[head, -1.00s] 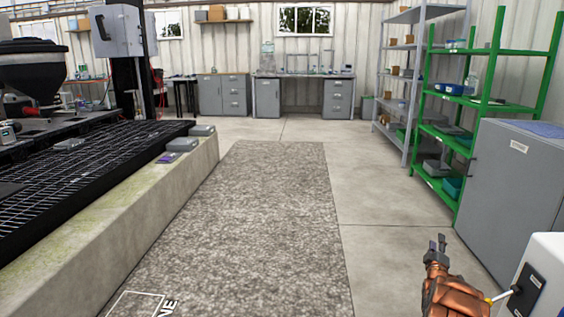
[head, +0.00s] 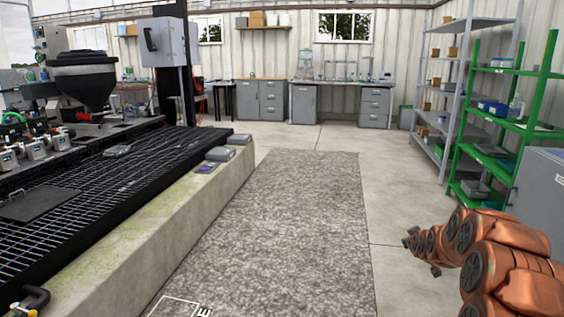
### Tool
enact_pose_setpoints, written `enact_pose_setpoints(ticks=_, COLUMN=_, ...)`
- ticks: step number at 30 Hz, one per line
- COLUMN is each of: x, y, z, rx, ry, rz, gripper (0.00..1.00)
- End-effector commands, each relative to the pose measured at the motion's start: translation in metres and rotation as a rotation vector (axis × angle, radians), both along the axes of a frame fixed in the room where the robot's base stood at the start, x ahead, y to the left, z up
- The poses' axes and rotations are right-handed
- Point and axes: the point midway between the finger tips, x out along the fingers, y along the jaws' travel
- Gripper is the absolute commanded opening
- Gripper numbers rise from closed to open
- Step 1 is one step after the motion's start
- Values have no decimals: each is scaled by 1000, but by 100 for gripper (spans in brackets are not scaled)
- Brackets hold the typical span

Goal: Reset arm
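My copper-coloured arm reaches in from the lower right of the head view, over the pale concrete floor. My gripper (head: 411,241) seems to be the small dark end at the arm's left tip. It is small and partly hidden by the arm's own links, so its fingers cannot be made out clearly. No object shows at it.
A black grated bench (head: 110,180) on a concrete ledge (head: 150,235) runs along the left. A green shelf (head: 505,130), a grey shelf (head: 465,90) and a grey cabinet (head: 540,200) stand right. The speckled floor strip (head: 285,220) between is clear.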

Motion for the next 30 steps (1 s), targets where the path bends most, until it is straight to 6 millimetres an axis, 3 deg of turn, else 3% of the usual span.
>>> enact_pose_setpoints(ticks=1, x=-9, y=16, z=20, rx=26, ry=24, rz=8, gripper=40)
enact_pose_setpoints(ticks=8, x=-62, y=77, z=63, rx=145, ry=172, rz=21, gripper=40)
enact_pose_setpoints(ticks=14, x=-122, y=123, z=98, rx=228, ry=308, rz=16, gripper=40)
enact_pose_setpoints(ticks=21, x=-206, y=169, z=137, rx=307, ry=477, rz=-12, gripper=40)
enact_pose_setpoints(ticks=30, x=-325, y=211, z=182, rx=372, ry=692, rz=-83, gripper=40)
